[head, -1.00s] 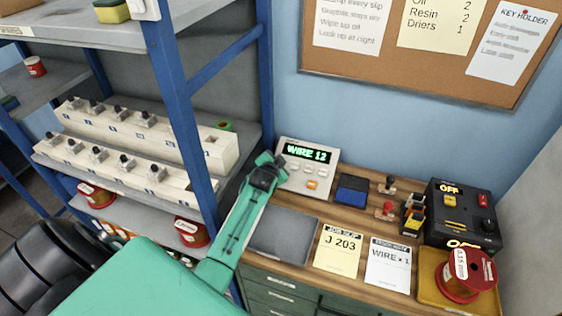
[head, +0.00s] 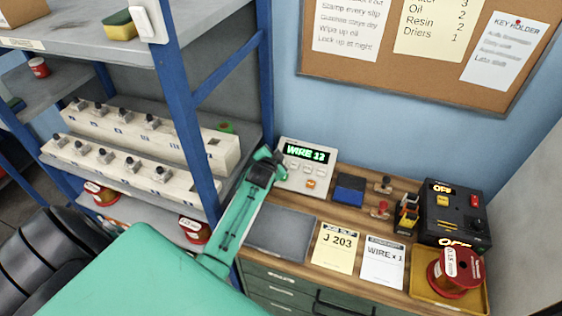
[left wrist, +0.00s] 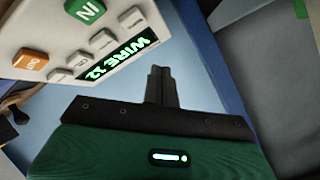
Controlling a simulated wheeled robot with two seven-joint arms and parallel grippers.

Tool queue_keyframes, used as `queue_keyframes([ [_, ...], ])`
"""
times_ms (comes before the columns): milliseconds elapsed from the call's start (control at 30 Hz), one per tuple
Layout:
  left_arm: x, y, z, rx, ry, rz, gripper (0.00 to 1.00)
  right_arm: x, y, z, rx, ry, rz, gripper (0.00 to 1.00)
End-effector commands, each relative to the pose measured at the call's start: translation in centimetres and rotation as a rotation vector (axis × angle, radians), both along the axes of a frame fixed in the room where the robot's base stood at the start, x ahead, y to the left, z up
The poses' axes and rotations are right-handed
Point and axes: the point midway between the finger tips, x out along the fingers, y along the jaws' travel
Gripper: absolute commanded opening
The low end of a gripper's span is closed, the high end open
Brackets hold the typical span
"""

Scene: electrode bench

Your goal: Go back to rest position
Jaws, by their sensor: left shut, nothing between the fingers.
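My left gripper (head: 275,155) is at the left side of a grey console (head: 290,180) with a lit green display reading about "WIRE 12". In the left wrist view its dark fingers (left wrist: 159,84) are together with nothing between them. The console (left wrist: 60,25) shows close by at the upper left there, with a green "IN" button and an orange "OUT" button. Its point of contact with the gripper, if any, cannot be told. My right gripper is not in view.
A blue-post shelf (head: 185,110) with switch blocks stands close left of my arm. The wooden bench (head: 400,190) holds a grey mat (head: 282,233), a yellow job slip (head: 337,248), a white paper (head: 383,262), stamps, a black box (head: 455,215) and a red spool (head: 455,272) in a yellow tray.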

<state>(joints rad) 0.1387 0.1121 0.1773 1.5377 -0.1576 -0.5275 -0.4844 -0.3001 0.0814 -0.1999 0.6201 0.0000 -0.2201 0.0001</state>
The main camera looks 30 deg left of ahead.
Motion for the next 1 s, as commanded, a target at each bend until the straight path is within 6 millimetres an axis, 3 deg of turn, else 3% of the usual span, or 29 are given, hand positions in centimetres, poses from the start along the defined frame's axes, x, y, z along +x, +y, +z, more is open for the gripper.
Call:
queue_keyframes([
  [400,-0.1,0.0,0.0,-0.001,0.001,0.0,0.0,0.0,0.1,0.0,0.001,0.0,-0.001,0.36],
  [567,-2.4,-1.3,-0.9,-0.039,0.048,0.002,0.0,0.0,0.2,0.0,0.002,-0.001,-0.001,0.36],
  [667,-6.2,-3.5,-2.0,-0.1,0.124,0.007,0.0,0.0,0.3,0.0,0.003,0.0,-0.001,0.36],
  [833,-15.1,-8.4,-3.2,-0.237,0.295,0.028,0.0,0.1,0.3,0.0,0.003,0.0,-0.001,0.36],
  [1000,-23.7,-12.8,-3.0,-0.357,0.462,0.06,0.0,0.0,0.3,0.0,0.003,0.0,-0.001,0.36],
])
